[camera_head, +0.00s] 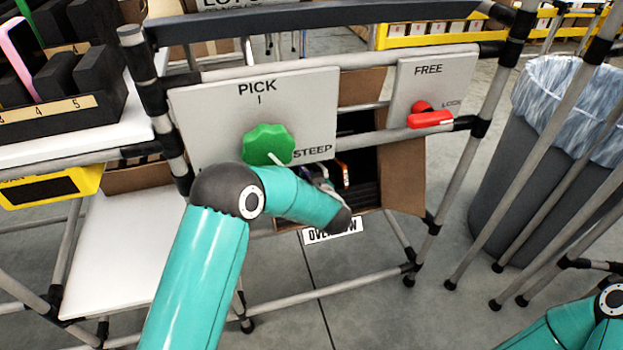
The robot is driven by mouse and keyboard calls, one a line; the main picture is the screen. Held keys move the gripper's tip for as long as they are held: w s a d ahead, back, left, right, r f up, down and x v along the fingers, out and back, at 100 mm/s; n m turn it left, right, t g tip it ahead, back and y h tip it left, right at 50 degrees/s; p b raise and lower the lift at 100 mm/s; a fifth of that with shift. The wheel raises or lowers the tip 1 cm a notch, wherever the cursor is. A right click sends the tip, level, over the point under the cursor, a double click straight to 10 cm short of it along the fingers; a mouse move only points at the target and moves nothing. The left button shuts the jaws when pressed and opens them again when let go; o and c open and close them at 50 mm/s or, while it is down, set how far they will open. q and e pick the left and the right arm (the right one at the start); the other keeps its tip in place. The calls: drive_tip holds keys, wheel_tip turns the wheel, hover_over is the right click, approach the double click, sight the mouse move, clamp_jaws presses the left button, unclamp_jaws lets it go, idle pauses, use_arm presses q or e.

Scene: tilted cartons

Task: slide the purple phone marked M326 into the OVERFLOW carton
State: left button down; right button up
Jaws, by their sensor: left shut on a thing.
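The OVERFLOW carton (408,168) is brown, tilted and open, with dark slots inside. It sits behind the pipe frame, and its white label (345,229) is partly covered by my left arm. My left gripper (328,178) is at the carton's opening, mostly hidden behind my left wrist. It is shut on a thin phone-like thing (343,174), of which only a small dark and orange edge shows. Its purple colour and the mark M326 cannot be made out. How far it is inside the carton cannot be told. My right gripper is out of the picture; only teal arm shows.
A grey PICK panel (215,112) with a green knob (268,144) is close to my left forearm. A FREE panel (430,75) has a red lever (430,119). Pipe rails cross before the carton. A black rack (45,115) holding a pink phone (17,55) is at left; a bin (545,150) is at right.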

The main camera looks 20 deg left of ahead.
use_arm(q)
drive_tip(key=shift+a+f, duration=0.2)
drive_tip(key=shift+a, duration=0.05)
drive_tip(key=c, duration=1.1)
unclamp_jaws()
drive_tip(key=shift+s, duration=0.1)
drive_tip(key=shift+p+v, duration=0.75)
drive_tip(key=shift+v, duration=0.75)
drive_tip(key=p+v, duration=0.2)
drive_tip(key=v, duration=0.4)
drive_tip(key=shift+r, duration=0.15)
